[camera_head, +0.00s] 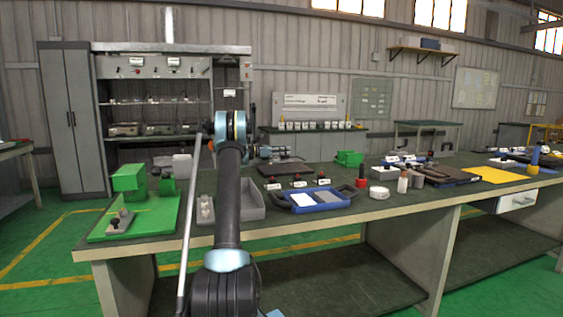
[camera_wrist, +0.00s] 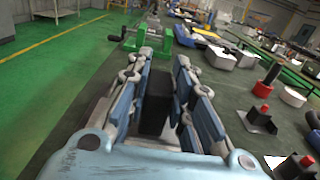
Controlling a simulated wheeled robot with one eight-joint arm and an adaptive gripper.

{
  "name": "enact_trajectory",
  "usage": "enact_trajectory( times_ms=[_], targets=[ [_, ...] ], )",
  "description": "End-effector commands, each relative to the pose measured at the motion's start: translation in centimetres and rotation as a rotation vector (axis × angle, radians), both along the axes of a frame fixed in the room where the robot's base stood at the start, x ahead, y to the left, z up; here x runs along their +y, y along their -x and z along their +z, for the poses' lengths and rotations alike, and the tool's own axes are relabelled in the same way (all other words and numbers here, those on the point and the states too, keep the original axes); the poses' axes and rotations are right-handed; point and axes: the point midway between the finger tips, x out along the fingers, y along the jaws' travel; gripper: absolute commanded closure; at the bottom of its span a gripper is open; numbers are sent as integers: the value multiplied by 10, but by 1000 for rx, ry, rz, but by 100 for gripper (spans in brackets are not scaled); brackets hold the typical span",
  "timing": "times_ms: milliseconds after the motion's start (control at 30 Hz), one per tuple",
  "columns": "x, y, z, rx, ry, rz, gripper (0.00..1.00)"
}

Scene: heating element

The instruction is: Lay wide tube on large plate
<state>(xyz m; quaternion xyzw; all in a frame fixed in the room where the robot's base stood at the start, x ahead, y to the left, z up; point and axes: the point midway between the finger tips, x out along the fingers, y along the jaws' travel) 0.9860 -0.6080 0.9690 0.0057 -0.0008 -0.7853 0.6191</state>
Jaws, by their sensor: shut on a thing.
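My gripper (camera_wrist: 167,62) fills the lower middle of the wrist view. Its blue and grey fingers are closed around a dark, block-shaped thing (camera_wrist: 156,103); I cannot tell whether this is the wide tube. In the head view my arm reaches forward over the bench, and the gripper (camera_head: 276,152) shows small beyond it, pointing right. What it holds is too small to tell there. A dark flat plate (camera_head: 287,170) lies on the bench just below and behind the gripper; I cannot tell whether it is the large plate.
The bench holds a green stand (camera_head: 130,181), a grey bin (camera_head: 254,211), a blue tray (camera_head: 338,205), several red-knobbed black holders (camera_head: 298,182), a red cylinder (camera_head: 362,179) and a green block (camera_head: 349,158). A yellow mat (camera_head: 494,175) lies at right.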

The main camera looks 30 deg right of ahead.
Motion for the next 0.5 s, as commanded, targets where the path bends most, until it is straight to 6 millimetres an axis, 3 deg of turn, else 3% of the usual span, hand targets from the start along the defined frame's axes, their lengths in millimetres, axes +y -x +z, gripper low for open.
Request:
enact_trajectory(
  times_ms=[333,500],
  targets=[
    [-1,1,-33,0,1,0,100],
    [0,1,-38,0,1,0,100]
  ],
)
